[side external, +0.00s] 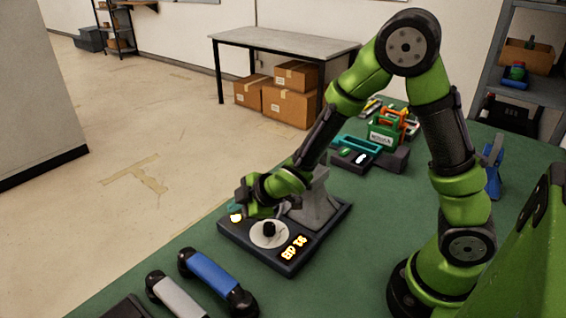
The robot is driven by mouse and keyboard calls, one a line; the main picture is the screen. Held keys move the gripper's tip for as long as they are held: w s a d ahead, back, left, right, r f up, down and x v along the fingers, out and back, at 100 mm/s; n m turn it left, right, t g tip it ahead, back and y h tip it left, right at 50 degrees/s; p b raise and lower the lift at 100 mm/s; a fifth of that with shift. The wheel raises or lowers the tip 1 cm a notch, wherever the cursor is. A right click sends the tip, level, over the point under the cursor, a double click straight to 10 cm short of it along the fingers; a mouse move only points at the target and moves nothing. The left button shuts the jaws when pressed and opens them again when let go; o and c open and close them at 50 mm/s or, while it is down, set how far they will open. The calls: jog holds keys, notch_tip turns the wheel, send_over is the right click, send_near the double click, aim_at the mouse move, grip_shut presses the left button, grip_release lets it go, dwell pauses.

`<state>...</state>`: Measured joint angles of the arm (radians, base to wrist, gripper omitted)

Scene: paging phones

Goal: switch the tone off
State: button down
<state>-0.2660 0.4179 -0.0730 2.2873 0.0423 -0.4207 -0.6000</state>
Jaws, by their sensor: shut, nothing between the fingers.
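A dark paging phone base (309,243) lies on the green table. On it are a white round dial (259,240) with a black knob (269,229), an orange lit display (293,247) and a glowing yellow-orange light or button (236,217) at its far left corner. A grey upright block (318,208) stands at its right rear. My gripper (242,199) is shut and empty, low over the far left part of the base, close to the glowing spot. I cannot tell whether it touches it. My gripper and wrist hide part of the base.
A blue handset (212,272) and a grey handset (177,298) lie at the front. Behind stand another dark base (388,160) with a teal handset (362,145), and a green tool box (384,135). A blue object (493,165) stands at the right. The table left of the base is narrow.

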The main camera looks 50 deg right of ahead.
aim_at(239, 219)
jog(key=shift+f, duration=0.15)
dwell(0.4)
jog(key=shift+f, duration=0.35)
jog(key=shift+r, duration=0.5)
jog(key=shift+r, duration=3)
